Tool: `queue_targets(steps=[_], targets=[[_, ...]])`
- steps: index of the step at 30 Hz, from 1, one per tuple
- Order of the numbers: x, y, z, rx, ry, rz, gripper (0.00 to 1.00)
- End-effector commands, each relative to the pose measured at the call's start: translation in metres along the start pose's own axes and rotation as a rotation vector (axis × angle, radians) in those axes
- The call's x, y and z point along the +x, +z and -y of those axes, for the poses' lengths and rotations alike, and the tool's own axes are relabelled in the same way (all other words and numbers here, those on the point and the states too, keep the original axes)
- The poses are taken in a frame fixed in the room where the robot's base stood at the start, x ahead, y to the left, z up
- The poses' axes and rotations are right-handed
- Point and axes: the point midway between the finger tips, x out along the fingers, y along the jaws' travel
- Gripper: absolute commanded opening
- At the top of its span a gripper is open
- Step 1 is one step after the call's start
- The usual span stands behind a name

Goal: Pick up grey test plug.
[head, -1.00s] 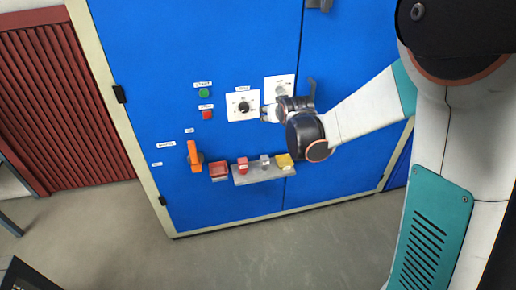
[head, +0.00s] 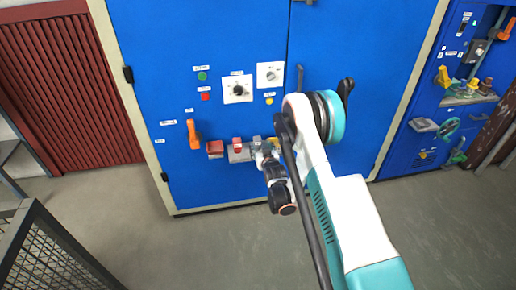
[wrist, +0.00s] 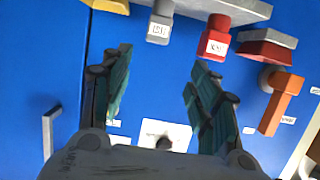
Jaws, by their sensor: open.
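The grey test plug (wrist: 159,25) with a white label sits on the light grey ledge (wrist: 240,8) at the top of the wrist view, between a yellow plug (wrist: 110,5) and a red plug (wrist: 215,38). My gripper (wrist: 160,60) is open and empty. Its two fingers point toward the grey plug, which lies beyond the fingertips and roughly centred between them. In the head view my gripper (head: 264,148) is in front of the ledge and hides part of the ledge and plugs.
A red tray (wrist: 265,52) and an orange lever (wrist: 280,103) are beside the plugs. Dial plates (head: 237,88) and buttons are above the ledge on the blue cabinet (head: 160,60). A mesh-sided frame (head: 50,250) stands front left. The floor before the cabinet is clear.

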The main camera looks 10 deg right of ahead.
Motion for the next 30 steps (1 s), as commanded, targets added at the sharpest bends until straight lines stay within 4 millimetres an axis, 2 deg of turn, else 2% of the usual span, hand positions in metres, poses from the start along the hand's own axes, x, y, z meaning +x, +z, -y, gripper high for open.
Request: queue_targets(steps=[3, 8, 12, 18, 26, 30], targets=[[0.003, 0.011, 0.0, 0.0, -0.001, -0.01, 0.55], [0.014, 0.011, 0.0, 0.0, -0.001, -0.012, 0.55], [0.033, 0.009, 0.0, 0.0, 0.0, -0.012, 0.55], [0.071, 0.014, 0.0, 0.0, 0.0, -0.011, 0.55], [0.091, 0.012, -0.001, 0.0, 0.0, -0.011, 0.55], [0.106, 0.012, -0.005, 0.0, 0.0, -0.011, 0.55]])
